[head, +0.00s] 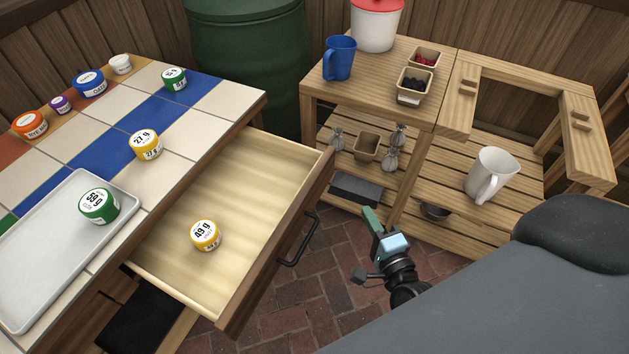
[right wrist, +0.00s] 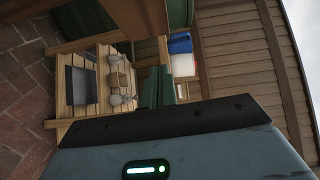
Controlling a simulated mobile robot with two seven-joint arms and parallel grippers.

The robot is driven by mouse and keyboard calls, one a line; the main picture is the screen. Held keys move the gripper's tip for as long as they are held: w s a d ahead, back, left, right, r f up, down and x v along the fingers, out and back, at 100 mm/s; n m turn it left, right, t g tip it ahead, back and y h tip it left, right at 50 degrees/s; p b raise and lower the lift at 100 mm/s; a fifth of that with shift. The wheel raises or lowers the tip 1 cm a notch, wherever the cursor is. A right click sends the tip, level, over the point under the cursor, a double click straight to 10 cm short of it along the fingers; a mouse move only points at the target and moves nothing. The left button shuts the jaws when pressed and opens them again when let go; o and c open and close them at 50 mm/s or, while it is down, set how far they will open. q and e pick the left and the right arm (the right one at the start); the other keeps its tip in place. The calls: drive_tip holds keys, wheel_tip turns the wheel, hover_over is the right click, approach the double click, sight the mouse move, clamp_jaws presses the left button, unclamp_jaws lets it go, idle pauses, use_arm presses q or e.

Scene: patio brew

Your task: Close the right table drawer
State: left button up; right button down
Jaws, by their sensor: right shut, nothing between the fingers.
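The table drawer (head: 250,190) is pulled open out of the tiled table (head: 130,110). Its black bar handle (head: 298,243) is on the front panel. A yellow-lidded jar marked 49 g (head: 205,235) stands inside the drawer. My right gripper (head: 372,222) is shut and empty, to the right of the drawer handle and apart from it, above the brick floor. In the right wrist view its green fingers (right wrist: 157,88) are together, with shelves beyond. My left gripper is not in view.
A tray (head: 40,250) with a green jar (head: 98,205) is on the table, with several other jars. A wooden shelf stand (head: 440,70) at the back right holds a blue mug (head: 340,58) and a white pitcher (head: 491,174). Brick floor lies between drawer and stand.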

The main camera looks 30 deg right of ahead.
approach(328, 164)
drive_tip(key=w+d, duration=0.3)
drive_tip(key=d, duration=0.1)
drive_tip(key=shift+m, duration=0.3)
drive_tip(key=w+a, duration=0.3)
drive_tip(key=shift+f, duration=0.25)
drive_tip(key=shift+w+a+r, duration=0.1)
drive_tip(key=shift+a, duration=0.05)
